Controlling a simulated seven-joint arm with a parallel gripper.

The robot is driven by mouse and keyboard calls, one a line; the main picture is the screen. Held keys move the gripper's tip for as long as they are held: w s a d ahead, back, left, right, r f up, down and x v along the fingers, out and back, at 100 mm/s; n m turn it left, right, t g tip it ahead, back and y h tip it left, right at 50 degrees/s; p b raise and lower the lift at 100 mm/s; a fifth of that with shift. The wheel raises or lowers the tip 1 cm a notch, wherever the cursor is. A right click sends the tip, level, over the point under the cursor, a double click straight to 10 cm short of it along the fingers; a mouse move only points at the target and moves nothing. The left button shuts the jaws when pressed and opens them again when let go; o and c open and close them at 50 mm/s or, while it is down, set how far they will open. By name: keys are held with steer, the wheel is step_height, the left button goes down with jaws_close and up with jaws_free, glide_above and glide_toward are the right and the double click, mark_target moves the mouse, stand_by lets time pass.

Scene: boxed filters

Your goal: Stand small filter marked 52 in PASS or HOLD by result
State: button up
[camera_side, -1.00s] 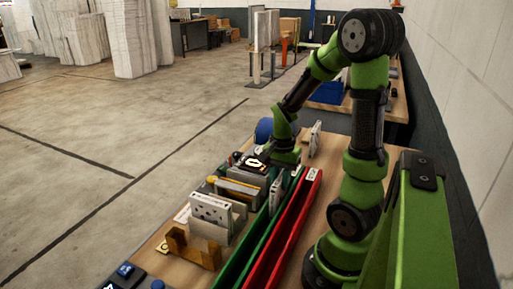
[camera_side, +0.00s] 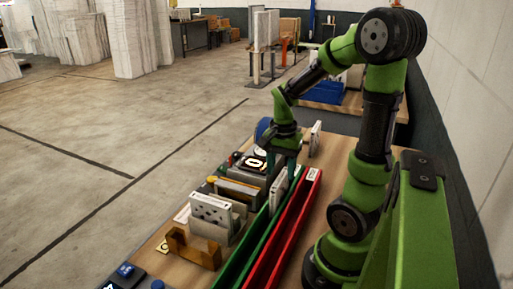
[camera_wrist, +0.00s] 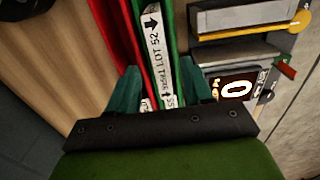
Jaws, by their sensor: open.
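A thin white filter (camera_wrist: 157,45) with an up arrow and "LOT 52" on its edge stands upright in the green tray (camera_wrist: 169,18). It also shows in the side view (camera_side: 278,190). My gripper (camera_wrist: 163,82) is open, its two teal fingers on either side of the filter's line with gaps visible. In the side view my gripper (camera_side: 285,162) is over the far part of the green tray (camera_side: 238,262). The red tray (camera_side: 290,225) runs beside it and looks empty. I cannot read which tray is PASS or HOLD.
A tester with a lit display (camera_side: 255,163) reading about "0" stands left of the green tray. A white dotted filter (camera_side: 211,208) stands in a holder near a brown bracket (camera_side: 193,249). Another white panel (camera_side: 316,138) stands at the far end.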

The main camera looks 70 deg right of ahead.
step_height(320, 180, up, 8)
steer(key=f, duration=0.1)
steer(key=w+a+r+n+t+y, duration=0.1)
steer(key=a+r+n+t, duration=0.1)
steer(key=a+n, duration=0.5)
steer(key=w+a+r+n+t+y, duration=0.1)
steer(key=a+r+n+t, duration=0.2)
steer(key=a, duration=1)
steer(key=n+t, duration=0.2)
steer(key=n, duration=0.2)
steer(key=shift+w+a, duration=0.2)
steer(key=shift+w, duration=0.1)
